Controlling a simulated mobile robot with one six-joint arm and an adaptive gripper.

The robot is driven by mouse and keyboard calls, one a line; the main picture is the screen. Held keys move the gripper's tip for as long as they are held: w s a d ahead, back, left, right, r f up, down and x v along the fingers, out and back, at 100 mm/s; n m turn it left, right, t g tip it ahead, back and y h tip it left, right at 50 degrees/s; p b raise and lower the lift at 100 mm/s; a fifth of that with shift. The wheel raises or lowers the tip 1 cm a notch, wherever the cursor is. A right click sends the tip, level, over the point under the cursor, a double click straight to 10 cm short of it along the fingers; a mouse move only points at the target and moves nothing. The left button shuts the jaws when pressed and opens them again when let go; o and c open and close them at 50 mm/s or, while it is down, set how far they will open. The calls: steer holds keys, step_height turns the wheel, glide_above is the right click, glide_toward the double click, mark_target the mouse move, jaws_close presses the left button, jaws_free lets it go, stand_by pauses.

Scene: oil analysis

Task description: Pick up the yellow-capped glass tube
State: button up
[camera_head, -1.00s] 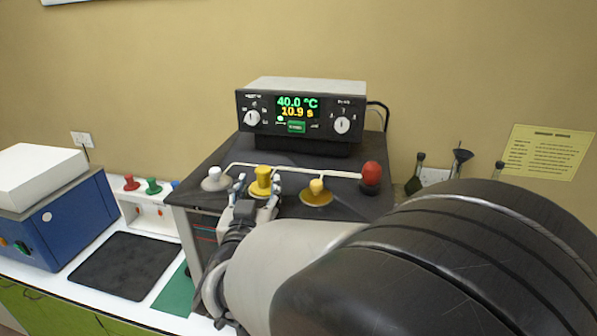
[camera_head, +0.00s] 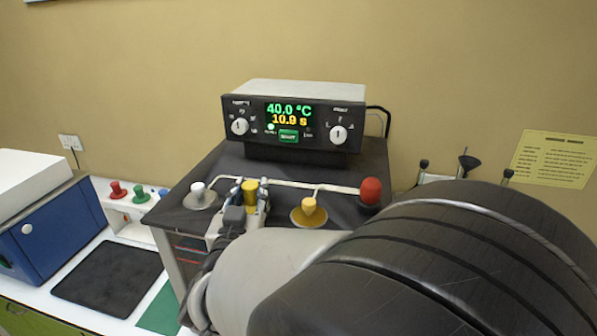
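The yellow cap of the glass tube (camera_head: 250,195) stands upright in the dark bath top, between the white-capped fitting and a second yellow-topped fitting (camera_head: 308,207) with a gold disc. My gripper (camera_head: 250,190) comes from the front, with one finger on each side of the cap. The fingers are close against the cap, and the gripper looks shut on it. The glass below the cap is hidden by the bath and my gripper.
A control box (camera_head: 290,122) with a lit display stands behind the caps. A red knob (camera_head: 371,191) is to the right and a white-capped fitting (camera_head: 198,192) to the left. A blue machine (camera_head: 55,235) and a black mat (camera_head: 108,279) are at left.

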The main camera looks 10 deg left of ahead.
jaws_close()
steer(key=shift+r, duration=0.1)
stand_by(0.3)
